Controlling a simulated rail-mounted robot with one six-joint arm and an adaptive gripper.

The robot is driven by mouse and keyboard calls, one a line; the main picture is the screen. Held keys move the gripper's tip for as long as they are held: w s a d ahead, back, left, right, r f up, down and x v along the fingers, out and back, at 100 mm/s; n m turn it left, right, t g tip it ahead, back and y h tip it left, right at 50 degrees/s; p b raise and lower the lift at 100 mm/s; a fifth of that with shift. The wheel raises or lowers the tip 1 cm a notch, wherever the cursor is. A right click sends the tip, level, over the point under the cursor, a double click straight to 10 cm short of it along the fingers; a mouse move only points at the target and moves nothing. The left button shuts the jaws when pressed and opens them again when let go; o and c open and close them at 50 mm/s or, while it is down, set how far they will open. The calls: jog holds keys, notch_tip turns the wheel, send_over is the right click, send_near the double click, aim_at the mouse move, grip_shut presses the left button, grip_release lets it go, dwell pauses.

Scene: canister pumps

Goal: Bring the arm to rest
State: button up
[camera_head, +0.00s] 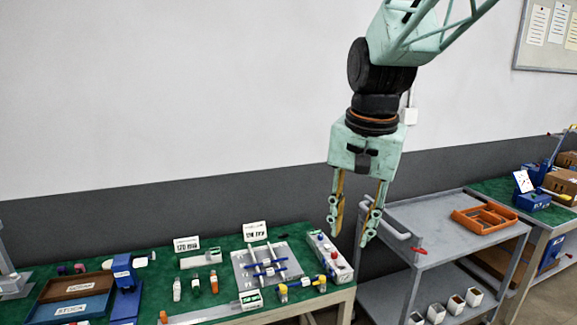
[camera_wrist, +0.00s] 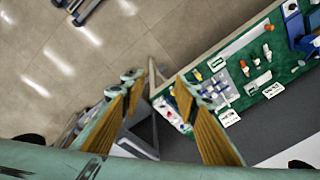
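My gripper (camera_head: 350,220) hangs from my arm, pointing down, in the head view. Its two fingers are apart and nothing is between them. It is above and in front of the gap between the green-topped workbench (camera_head: 215,262) and the grey cart (camera_head: 440,218). In the wrist view my gripper (camera_wrist: 157,85) shows two orange-padded fingers spread wide, with the floor and the bench edge beyond. It touches nothing that I can see.
On the bench are a grey fixture plate (camera_head: 245,275), a blue press (camera_head: 125,285), trays, small bottles and label cards. The cart carries an orange tray (camera_head: 485,218) and several white cups below. Another bench stands at right. The air around my gripper is clear.

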jog(key=s+d+r+n+t, duration=0.1)
jog(key=s+d+n, duration=0.1)
jog(key=s, duration=1.3)
jog(key=s+d+r+n+t, duration=0.1)
jog(key=s+d+n, duration=0.2)
jog(key=s, duration=1.2)
jog(key=shift+d+r+n, duration=0.25)
jog(key=shift+d+n, duration=0.05)
jog(key=shift+d, duration=0.95)
jog(key=shift+w, duration=0.1)
